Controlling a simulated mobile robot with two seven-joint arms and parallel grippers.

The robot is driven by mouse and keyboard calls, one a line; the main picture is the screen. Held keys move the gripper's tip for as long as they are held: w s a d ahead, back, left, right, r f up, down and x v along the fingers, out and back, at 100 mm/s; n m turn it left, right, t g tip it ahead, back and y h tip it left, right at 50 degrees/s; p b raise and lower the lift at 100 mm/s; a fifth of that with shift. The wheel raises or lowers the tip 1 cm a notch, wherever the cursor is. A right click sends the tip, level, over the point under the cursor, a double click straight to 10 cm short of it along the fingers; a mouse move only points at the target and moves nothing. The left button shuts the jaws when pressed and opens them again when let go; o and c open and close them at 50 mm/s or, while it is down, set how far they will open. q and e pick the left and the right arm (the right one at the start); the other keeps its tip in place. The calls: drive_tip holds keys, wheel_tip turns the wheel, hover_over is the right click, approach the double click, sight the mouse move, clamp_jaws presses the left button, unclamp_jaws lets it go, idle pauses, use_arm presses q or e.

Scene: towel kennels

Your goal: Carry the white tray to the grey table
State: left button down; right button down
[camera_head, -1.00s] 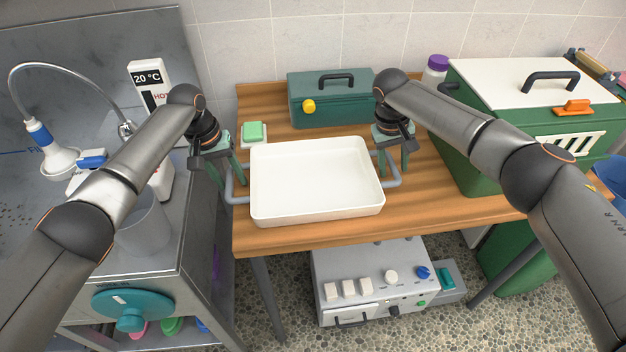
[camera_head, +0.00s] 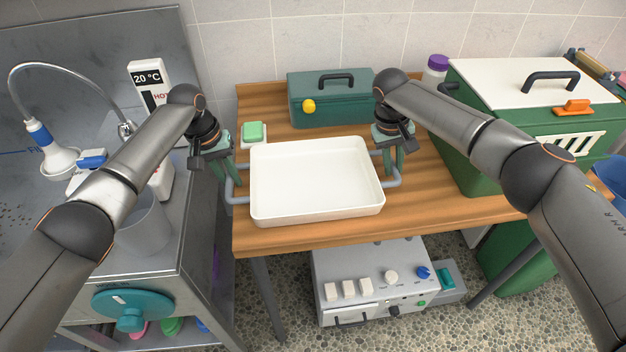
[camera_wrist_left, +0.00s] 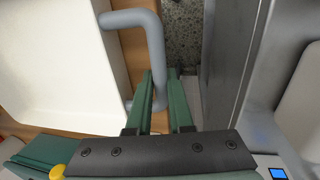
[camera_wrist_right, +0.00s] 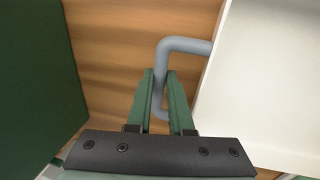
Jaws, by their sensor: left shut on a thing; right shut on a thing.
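The white tray (camera_head: 318,216) is empty and rests on a wooden table (camera_head: 430,225), with a grey bar handle at each end. My left gripper (camera_head: 229,180) is shut on the tray's left handle (camera_wrist_left: 152,45), and its fingers point down over the table's left edge. My right gripper (camera_head: 394,173) is shut on the right handle (camera_wrist_right: 180,46), which passes between its fingers in the right wrist view. No separate grey table can be made out in these views.
A dark green toolbox (camera_head: 335,110) and a green sponge (camera_head: 254,130) on a dish stand behind the tray. A large green kennel box (camera_head: 480,150) stands to the right. A steel wash unit (camera_head: 190,245) adjoins on the left; a grey control box (camera_head: 375,280) is below.

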use_arm(q)
drive_tip(key=shift+r, duration=0.1)
use_arm(e)
drive_tip(key=shift+r, duration=0.15)
idle(0.6)
